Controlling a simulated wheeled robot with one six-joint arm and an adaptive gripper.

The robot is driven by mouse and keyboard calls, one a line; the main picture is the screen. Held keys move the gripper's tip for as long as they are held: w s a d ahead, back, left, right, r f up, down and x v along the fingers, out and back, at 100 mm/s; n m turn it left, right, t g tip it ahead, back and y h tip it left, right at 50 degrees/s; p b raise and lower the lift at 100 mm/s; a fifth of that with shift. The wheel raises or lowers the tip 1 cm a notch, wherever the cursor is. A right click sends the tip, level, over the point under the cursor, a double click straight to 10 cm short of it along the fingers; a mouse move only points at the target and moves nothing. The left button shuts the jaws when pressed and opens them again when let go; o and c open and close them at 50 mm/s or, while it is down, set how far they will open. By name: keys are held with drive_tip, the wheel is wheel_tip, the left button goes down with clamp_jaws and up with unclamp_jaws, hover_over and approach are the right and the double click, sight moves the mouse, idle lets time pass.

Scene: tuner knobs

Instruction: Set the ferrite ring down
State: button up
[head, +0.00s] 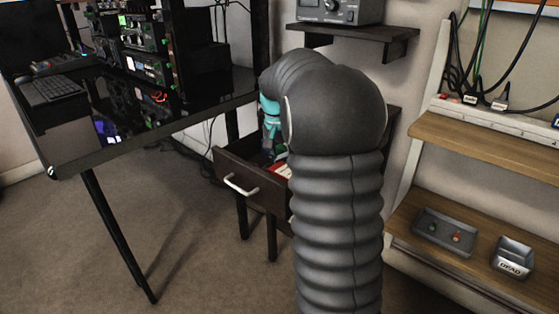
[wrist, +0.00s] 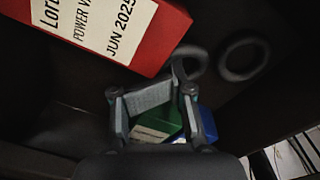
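My gripper (wrist: 176,72) points down into an open dark drawer (head: 255,190). In the head view only a teal part of it (head: 270,122) shows beside my arm. In the wrist view a dark ring (wrist: 195,60) is at the fingertips, partly hidden by a finger. I cannot tell whether the fingers grip it or are just in front of it. A second dark ring shape (wrist: 243,59) shows apart to the right, on the dark drawer floor. The dim light hides which one is the ferrite ring.
A red box with a white label (wrist: 120,30) lies just beyond the fingers. Green (wrist: 158,133) and blue (wrist: 207,124) items lie below them. A black desk (head: 120,110) stands left. Right, a shelf holds a grey tray (head: 445,233) and a bin marked DEAD (head: 513,258).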

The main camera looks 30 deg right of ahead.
drive_tip(key=o, duration=0.3)
drive_tip(key=shift+w+f, duration=0.4)
drive_tip(key=shift+f, duration=0.25)
drive_tip(key=shift+w+f, duration=0.35)
drive_tip(key=shift+f, duration=0.25)
drive_tip(key=shift+s+a+r, duration=0.15)
drive_tip(key=shift+s+r, duration=0.45)
drive_tip(key=shift+r, duration=0.5)
wheel_tip(320, 180, up, 11)
drive_tip(key=p, duration=0.2)
drive_tip(key=s+a+r+n+t, duration=0.1)
drive_tip(key=s+a+r+n, duration=0.1)
drive_tip(key=s+a, duration=0.45)
drive_tip(key=s+a+f+n+t, duration=0.2)
drive_tip(key=s+a, duration=0.4)
drive_tip(key=s, duration=0.3)
drive_tip(key=s+a+f+n+t, duration=0.2)
drive_tip(key=s+a+f, duration=0.3)
drive_tip(key=s, duration=0.5)
wheel_tip(320, 180, down, 2)
drive_tip(key=shift+s+a+f+n+t, duration=0.15)
drive_tip(key=shift+s+a+n+t, duration=0.15)
drive_tip(key=shift+n, duration=0.6)
